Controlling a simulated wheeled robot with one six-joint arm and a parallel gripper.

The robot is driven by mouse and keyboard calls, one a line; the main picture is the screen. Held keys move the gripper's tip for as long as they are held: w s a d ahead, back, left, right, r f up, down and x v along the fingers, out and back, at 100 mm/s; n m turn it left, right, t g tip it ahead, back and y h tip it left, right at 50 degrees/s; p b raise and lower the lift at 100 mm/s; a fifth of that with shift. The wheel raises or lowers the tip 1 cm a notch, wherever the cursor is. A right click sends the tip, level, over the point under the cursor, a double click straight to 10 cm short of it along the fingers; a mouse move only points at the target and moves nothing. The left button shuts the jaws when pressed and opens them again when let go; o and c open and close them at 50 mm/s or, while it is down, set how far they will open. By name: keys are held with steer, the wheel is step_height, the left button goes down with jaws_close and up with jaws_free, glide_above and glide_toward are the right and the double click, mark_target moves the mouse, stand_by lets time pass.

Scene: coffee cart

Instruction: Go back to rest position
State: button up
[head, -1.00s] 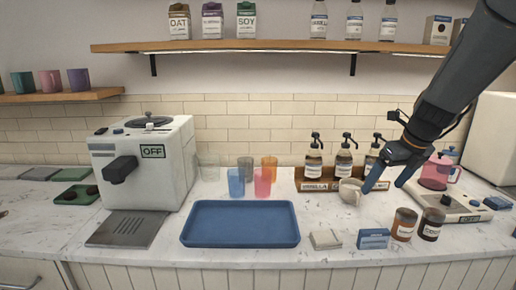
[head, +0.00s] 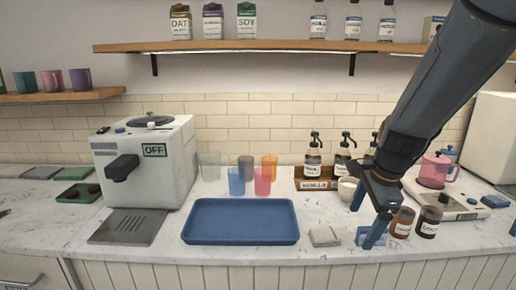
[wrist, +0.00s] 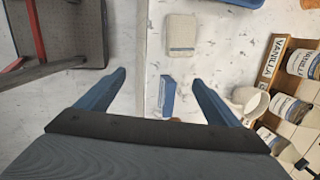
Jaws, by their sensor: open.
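My gripper (head: 366,220) is open and empty above the right part of the marble counter. In the wrist view its two blue fingers (wrist: 158,78) are spread wide. A blue box (wrist: 167,97) lies on the counter below, seen between the fingers, and nothing is held. In the head view the gripper partly covers this box and the white cup (head: 347,187). The cup stands on the counter by the syrup rack (head: 314,184); it also shows in the wrist view (wrist: 248,103) to the right of the fingers.
A blue tray (head: 240,236) lies empty at the counter's front, with several coloured tumblers behind it. Two brown jars (head: 429,222) stand just right of the gripper. A folded cloth (head: 324,236) lies to its left. A wooden shelf (head: 280,48) runs above. The coffee machine (head: 145,160) stands left.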

steer(key=s+a+f+n, duration=0.3)
steer(key=s+n, duration=0.3)
steer(key=n, duration=0.3)
steer(key=s+a+f+n+g, duration=0.1)
steer(key=s+a+f+n, duration=0.2)
steer(key=s+n, duration=0.4)
steer(key=a+n, duration=0.1)
steer(key=n, duration=0.1)
steer(key=shift+s+a+n+h, duration=0.25)
steer(key=shift+s+n+h, duration=0.05)
steer(key=shift+h, duration=0.1)
